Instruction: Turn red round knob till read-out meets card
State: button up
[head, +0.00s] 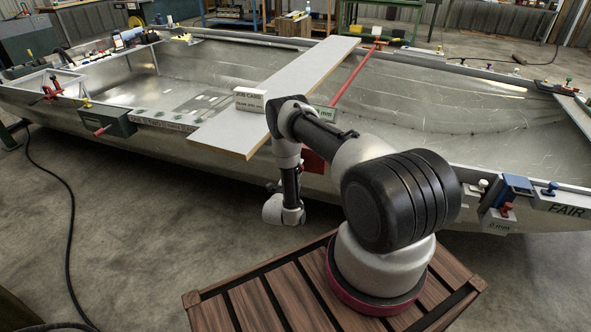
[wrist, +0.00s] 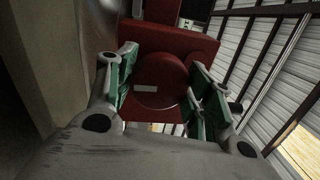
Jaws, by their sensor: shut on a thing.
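In the head view, part of the red housing (head: 313,163) shows below the hull's near edge, but my arm hides the knob and gripper. A read-out (head: 325,113) ending in "mm" is partly covered by my arm.
A pale plank (head: 290,88) lies across the open metal hull (head: 440,105), with a red bar beside it. A green box with a red handle (head: 119,123) sits left on the near edge.

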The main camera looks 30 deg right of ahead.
jog(key=shift+f+n+y, duration=0.1)
jog(key=shift+n+y, duration=0.2)
jog(key=shift+n, duration=1.9)
jog(key=o, duration=1)
jog(key=shift+o, duration=0.2)
jog(key=v, duration=1.2)
jog(key=shift+f, duration=0.2)
jog(key=shift+s, duration=0.1)
